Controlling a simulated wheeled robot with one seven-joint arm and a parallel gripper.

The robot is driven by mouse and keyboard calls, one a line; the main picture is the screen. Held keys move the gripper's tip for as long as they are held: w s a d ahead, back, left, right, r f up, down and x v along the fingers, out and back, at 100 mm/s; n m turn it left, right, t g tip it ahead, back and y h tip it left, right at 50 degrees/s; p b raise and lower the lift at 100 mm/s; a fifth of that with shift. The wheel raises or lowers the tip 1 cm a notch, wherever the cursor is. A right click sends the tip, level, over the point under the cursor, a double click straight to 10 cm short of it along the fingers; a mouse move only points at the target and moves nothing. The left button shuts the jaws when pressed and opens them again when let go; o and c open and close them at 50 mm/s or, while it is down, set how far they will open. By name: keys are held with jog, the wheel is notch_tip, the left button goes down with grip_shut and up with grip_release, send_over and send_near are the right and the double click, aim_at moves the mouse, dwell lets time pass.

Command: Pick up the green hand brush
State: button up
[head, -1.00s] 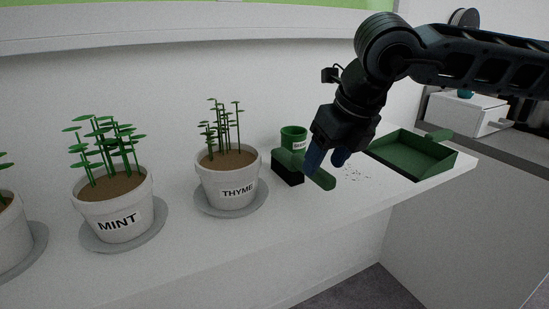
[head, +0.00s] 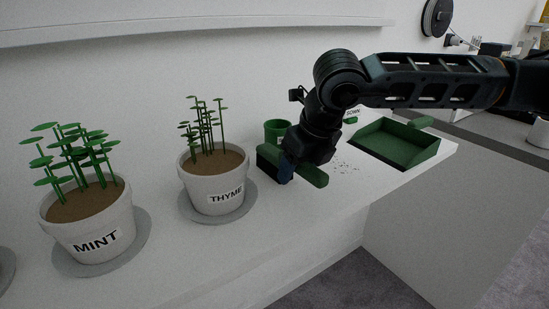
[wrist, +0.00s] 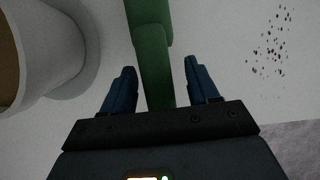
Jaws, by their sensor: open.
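The green hand brush (head: 313,174) lies on the white ledge, with dark bristles at its left end, just right of the thyme pot. In the wrist view its green handle (wrist: 152,62) runs down between my two blue fingertips. My gripper (head: 288,172) is over the brush in the head view. In the wrist view my gripper (wrist: 158,75) is open, with one finger on each side of the handle and a visible gap on both sides. My gripper hides part of the brush in the head view.
The thyme pot (head: 214,186) on its saucer stands close left of the brush, the mint pot (head: 92,225) further left. A green cup (head: 276,131) is behind. Dark crumbs (head: 346,166) and a green dustpan (head: 396,144) lie to the right. The ledge's front edge is near.

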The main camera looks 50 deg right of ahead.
jog(key=shift+x, duration=0.8)
jog(key=shift+c, duration=0.2)
jog(key=c, duration=1)
notch_tip(320, 180, up, 10)
jog(key=shift+r+b, duration=0.1)
jog(key=shift+b, duration=0.25)
jog(key=o, duration=0.5)
jog(key=shift+c, duration=0.2)
jog(key=c, duration=0.5)
